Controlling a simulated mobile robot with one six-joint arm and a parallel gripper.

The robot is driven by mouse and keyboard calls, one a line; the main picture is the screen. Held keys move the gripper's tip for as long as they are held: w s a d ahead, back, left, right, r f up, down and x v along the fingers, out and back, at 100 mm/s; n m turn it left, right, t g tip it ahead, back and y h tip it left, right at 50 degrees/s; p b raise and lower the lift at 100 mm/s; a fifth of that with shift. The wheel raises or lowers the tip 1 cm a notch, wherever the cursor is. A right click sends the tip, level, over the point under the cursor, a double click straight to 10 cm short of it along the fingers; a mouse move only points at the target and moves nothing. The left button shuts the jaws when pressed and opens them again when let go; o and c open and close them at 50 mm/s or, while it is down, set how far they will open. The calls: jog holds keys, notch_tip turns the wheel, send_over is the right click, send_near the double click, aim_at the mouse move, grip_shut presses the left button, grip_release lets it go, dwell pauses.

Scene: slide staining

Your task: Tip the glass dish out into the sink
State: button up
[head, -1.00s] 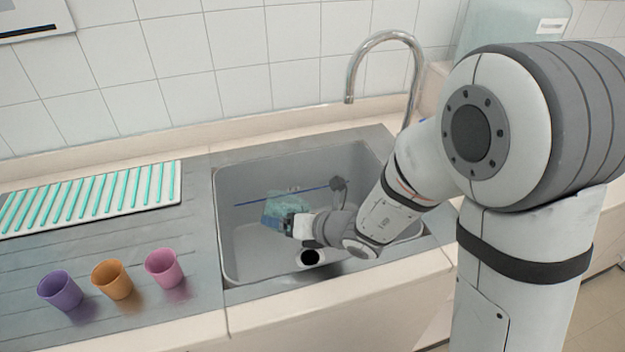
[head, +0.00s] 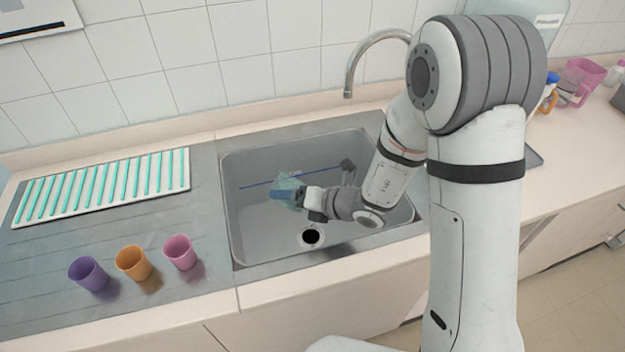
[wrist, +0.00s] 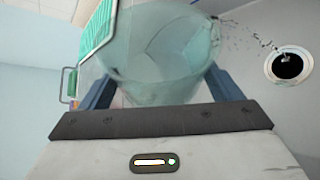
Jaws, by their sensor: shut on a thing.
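My gripper (head: 287,195) is shut on the clear greenish glass dish (head: 291,182) and holds it over the left middle of the grey sink (head: 262,235). In the wrist view the dish (wrist: 160,50) sits between the two blue fingers (wrist: 160,88), and I can see through its wall. It is tilted over. Small dark specks trail from its rim towards the round drain (wrist: 288,66). The drain (head: 311,237) lies in the sink floor, below and right of the dish in the head view. I cannot tell how much is left in the dish.
A thin blue rod (head: 262,185) crosses the sink. The curved tap (head: 352,70) stands behind it. Left of the sink are a white rack with teal strips (head: 105,185) and purple (head: 88,274), orange (head: 133,263) and pink (head: 180,252) cups. Jugs (head: 583,80) stand far right.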

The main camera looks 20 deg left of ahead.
jog(key=shift+r, duration=0.2)
jog(key=shift+r+p, duration=0.1)
jog(key=shift+p, duration=0.45)
jog(key=shift+w+d+r+m+g+y+p, duration=0.15)
jog(key=shift+w+r+m+g+y+p, duration=0.3)
jog(key=shift+p, duration=0.95)
jog(key=shift+w+d+r+m+g+y+p, duration=0.15)
jog(key=shift+r+m+g+p, duration=0.3)
jog(key=shift+m+p, duration=0.65)
jog(key=shift+w+p, duration=0.1)
jog(key=shift+p, duration=0.45)
jog(key=shift+w+d+r+p, duration=0.1)
jog(key=shift+w+p, duration=0.1)
jog(key=shift+p, duration=0.1)
jog(key=shift+w+d+r+g+p, duration=0.1)
jog(key=shift+w+r+g+p, duration=0.05)
jog(key=shift+w+g+p, duration=0.2)
